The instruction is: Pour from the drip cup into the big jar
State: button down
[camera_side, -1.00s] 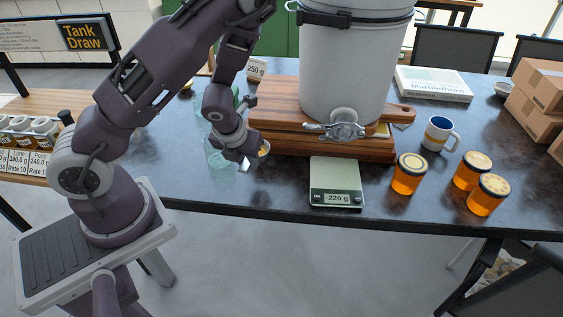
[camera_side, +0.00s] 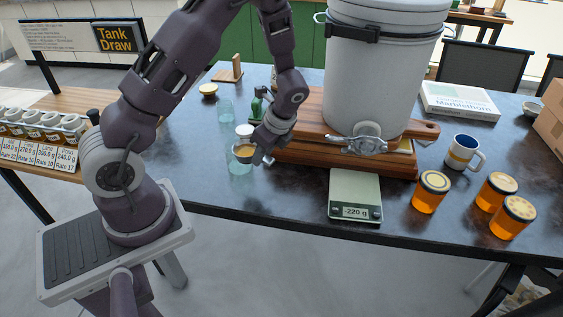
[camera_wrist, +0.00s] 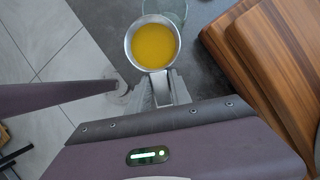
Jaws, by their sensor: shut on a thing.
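My gripper (camera_wrist: 160,88) is shut on the handle of the drip cup (camera_wrist: 152,43), a small metal cup holding amber honey. The cup looks level in the wrist view. In the side view the drip cup (camera_side: 243,151) is held at the table's left part, and my gripper (camera_side: 262,150) is to its right. A clear glass jar (camera_side: 239,166) shows just below the cup; another clear glass (camera_side: 226,111) stands farther back. I cannot tell which is the big jar. The rim of a clear glass (camera_wrist: 172,8) shows beyond the cup in the wrist view.
A large white tank (camera_side: 378,80) with a metal gate (camera_side: 367,138) stands on wooden boards (camera_side: 345,160) right of my gripper. A scale (camera_side: 355,193) reading -220 g sits in front, empty. Several honey jars (camera_side: 429,192) and a mug (camera_side: 464,152) stand at the right.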

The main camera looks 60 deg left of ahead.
aim_at(238, 156)
jog(key=s+a+n, duration=0.1)
jog(key=s+a+r+n, duration=0.1)
jog(key=s+a+n+g, duration=0.1)
jog(key=s+n, duration=0.1)
jog(key=shift+a+r+h, duration=0.25)
jog(key=shift+a+h, duration=0.15)
jog(key=a+n, duration=0.1)
jog(key=n+g+h, duration=0.1)
jog(key=n, duration=0.1)
jog(key=s+a+n, duration=0.1)
jog(key=n, duration=0.1)
jog(key=shift+a+r+h, duration=0.1)
jog(key=shift+a+h, duration=0.2)
jog(key=shift+a, duration=0.05)
jog(key=w+a+n+t+h, duration=0.3)
jog(key=a+n+h, duration=0.3)
jog(key=a+n, duration=1)
jog(key=n, duration=0.7)
jog(key=shift+w+r+t, duration=0.15)
jog(key=shift+t, duration=0.15)
jog(key=r+y, duration=0.3)
jog(key=shift+d, duration=0.3)
